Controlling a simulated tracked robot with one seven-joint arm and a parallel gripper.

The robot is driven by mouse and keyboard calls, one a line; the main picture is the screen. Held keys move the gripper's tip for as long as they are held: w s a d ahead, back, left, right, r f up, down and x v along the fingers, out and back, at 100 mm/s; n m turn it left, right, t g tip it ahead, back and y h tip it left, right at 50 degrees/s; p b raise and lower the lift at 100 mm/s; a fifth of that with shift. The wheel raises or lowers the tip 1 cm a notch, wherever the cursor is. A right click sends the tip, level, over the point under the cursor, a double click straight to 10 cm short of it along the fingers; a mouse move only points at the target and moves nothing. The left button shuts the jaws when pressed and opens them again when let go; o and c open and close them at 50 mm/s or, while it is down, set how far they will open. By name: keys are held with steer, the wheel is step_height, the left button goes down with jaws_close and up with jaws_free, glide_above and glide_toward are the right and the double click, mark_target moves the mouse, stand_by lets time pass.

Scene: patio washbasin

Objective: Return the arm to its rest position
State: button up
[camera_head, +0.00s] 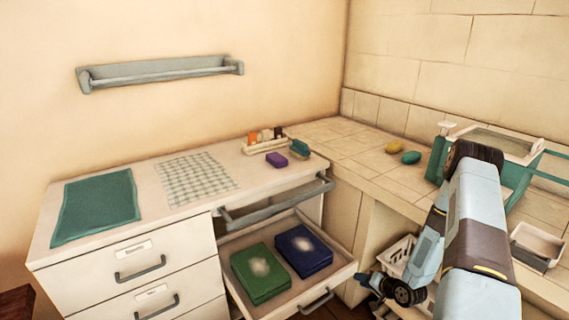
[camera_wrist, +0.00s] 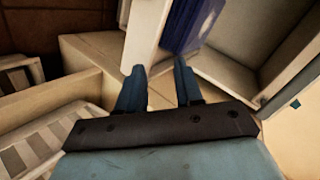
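My arm reaches in from the right of the head view and bends downward beside the open drawer and the counter. My gripper (camera_wrist: 158,75) shows in the wrist view with its two fingers apart and nothing between them. The open drawer (camera_head: 335,272) holds a green box (camera_head: 262,277) and a blue box (camera_head: 303,250), each with a pale patch on top. The blue box also shows beyond the fingers in the wrist view (camera_wrist: 190,22).
A white basket (camera_head: 398,256) stands under the counter close to my arm. A teal-framed basin (camera_head: 500,143) and a small tray (camera_head: 538,243) are at the right. Yellow and green sponges (camera_head: 411,157) lie on the tiles. A green cloth (camera_head: 97,205) and a checked cloth (camera_head: 195,178) lie on the cabinet top.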

steer(key=w+d+r+n+g+h, duration=0.1)
steer(key=w+d+r+n+h, duration=0.15)
steer(key=r, duration=0.85)
steer(key=w+d+r+n+g+h, duration=0.15)
steer(key=w+r, duration=0.25)
steer(key=r, duration=0.6)
steer(key=s+r+h, duration=0.2)
steer(key=r, duration=0.8)
steer(key=s+r+h, duration=0.2)
steer(key=s+r, duration=0.1)
steer(key=r, duration=0.6)
steer(key=s+a+f+v, duration=0.1)
steer(key=a+v, duration=0.1)
steer(key=v, duration=1.8)
steer(key=s+a+r, duration=0.3)
steer(key=s, duration=0.6)
steer(key=s+a+r+n+g+y, duration=0.1)
steer(key=s+a+r, duration=0.2)
steer(key=s, duration=0.7)
steer(key=shift+a, duration=0.15)
